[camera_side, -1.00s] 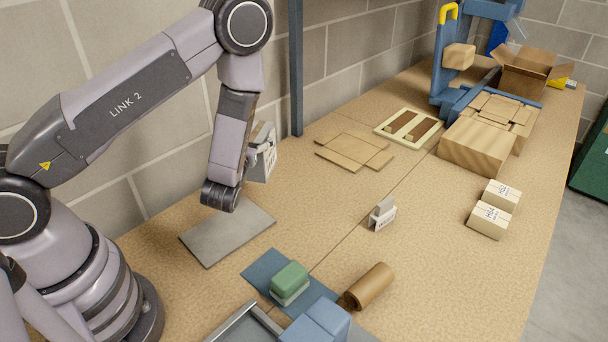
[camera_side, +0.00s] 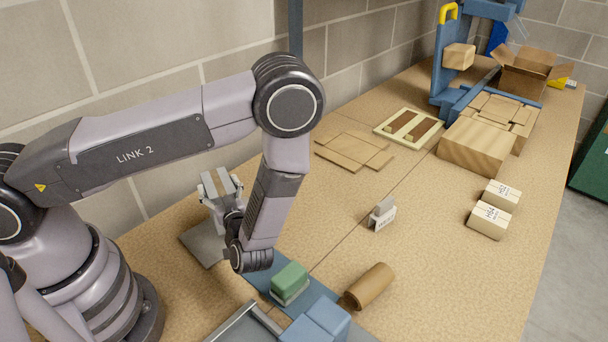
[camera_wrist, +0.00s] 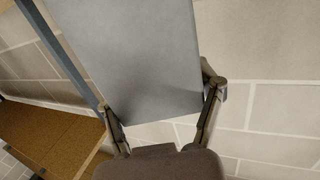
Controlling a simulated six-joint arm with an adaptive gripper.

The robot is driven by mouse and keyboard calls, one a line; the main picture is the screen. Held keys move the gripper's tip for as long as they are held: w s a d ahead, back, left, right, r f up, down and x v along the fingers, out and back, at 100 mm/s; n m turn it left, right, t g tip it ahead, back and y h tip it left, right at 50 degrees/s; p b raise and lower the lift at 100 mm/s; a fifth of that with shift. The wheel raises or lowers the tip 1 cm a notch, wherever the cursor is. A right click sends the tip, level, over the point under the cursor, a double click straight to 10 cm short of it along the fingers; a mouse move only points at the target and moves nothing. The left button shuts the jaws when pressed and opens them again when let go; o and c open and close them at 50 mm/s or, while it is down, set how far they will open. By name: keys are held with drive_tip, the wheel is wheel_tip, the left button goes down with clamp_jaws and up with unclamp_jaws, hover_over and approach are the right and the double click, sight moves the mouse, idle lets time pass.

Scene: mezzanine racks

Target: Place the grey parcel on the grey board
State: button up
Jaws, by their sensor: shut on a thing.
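The grey parcel (camera_side: 221,184) is held in my gripper (camera_side: 222,198), raised over the far part of the grey board in the side view. In the wrist view the parcel (camera_wrist: 135,55) fills the top middle as a plain grey face, tilted, between the two fingers of my gripper (camera_wrist: 160,97). The fingers are shut on its sides. The grey board (camera_side: 200,246) lies flat on the bench, partly hidden by my wrist and gripper. The gap between parcel and board cannot be judged exactly.
A blue mat (camera_side: 262,277) with a green block (camera_side: 290,277) lies right of the board. A brown roll (camera_side: 368,287), a small grey-and-white item (camera_side: 382,214) and flat cardboard (camera_side: 353,152) lie farther right. The block wall (camera_side: 150,120) stands close behind.

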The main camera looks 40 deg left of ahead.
drive_tip(key=shift+f, duration=1.45)
drive_tip(key=shift+f, duration=0.15)
drive_tip(key=o, duration=1.3)
drive_tip(key=shift+s+d, duration=0.1)
drive_tip(key=shift+d, duration=0.2)
drive_tip(key=v, duration=0.7)
